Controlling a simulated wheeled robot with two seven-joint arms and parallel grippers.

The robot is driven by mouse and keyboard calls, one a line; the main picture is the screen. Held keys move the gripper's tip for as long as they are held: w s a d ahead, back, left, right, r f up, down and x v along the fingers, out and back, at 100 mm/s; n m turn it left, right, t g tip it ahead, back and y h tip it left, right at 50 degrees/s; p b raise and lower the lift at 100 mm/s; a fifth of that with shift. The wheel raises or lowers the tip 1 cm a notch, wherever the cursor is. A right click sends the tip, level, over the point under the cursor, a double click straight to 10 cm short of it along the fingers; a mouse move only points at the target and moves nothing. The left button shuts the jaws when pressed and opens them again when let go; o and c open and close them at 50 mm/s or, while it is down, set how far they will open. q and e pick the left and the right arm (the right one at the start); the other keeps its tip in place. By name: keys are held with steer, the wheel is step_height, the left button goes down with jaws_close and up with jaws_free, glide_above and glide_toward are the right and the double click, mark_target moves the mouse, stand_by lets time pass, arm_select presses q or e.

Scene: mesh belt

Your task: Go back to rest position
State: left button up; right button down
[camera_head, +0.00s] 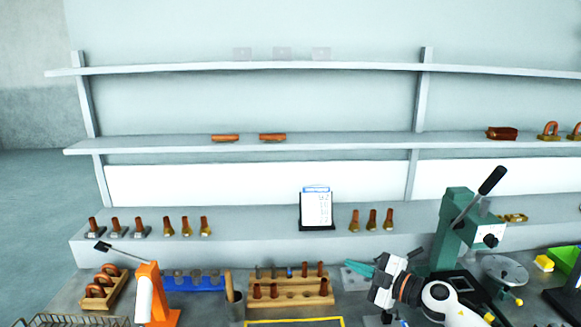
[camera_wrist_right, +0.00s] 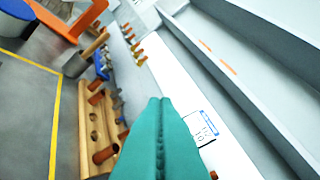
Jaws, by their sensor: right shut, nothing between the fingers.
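My right gripper (camera_head: 357,267) has teal fingers and comes in from the lower right in the head view. It is held above the bench, to the left of the green press, and points left. In the right wrist view its teal fingers (camera_wrist_right: 160,112) are pressed together with nothing between them. The wooden rack (camera_head: 290,292) with several copper pieces is to the left of the fingers in the head view; it also shows in the right wrist view (camera_wrist_right: 88,128). My left gripper is not in view.
A green lever press (camera_head: 455,225) stands close to my right arm. A sign card (camera_head: 317,209) stands on the low shelf (camera_head: 250,222). A blue rack (camera_head: 195,284), an orange stand (camera_head: 152,290) and a wire basket (camera_head: 75,321) are at left. A yellow outline (camera_head: 293,321) marks the front.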

steer(key=s+d+f+m+h, duration=0.2)
steer(key=s+f+m+h, duration=0.45)
steer(key=s+m, duration=0.3)
steer(key=s+d+f+m+h, duration=0.3)
steer(key=s+f+m+h, duration=0.4)
steer(key=s, duration=0.4)
steer(key=s+a+f+m+g+y, duration=0.15)
steer(key=s+g, duration=0.25)
steer(key=s, duration=0.7)
steer(key=s+f+g, duration=0.3)
steer(key=s+g, duration=0.1)
steer(key=s, duration=0.6)
step_height(320, 180, down, 27)
steer(key=g+b, duration=0.2)
steer(key=s+d+f+b, duration=0.2)
steer(key=s+d+f, duration=0.1)
steer(key=s+f, duration=1.4)
step_height(320, 180, down, 2)
steer(key=shift+s+f+g+h, duration=0.2)
steer(key=shift+s+g+h, duration=0.1)
steer(key=shift+s+g, duration=0.1)
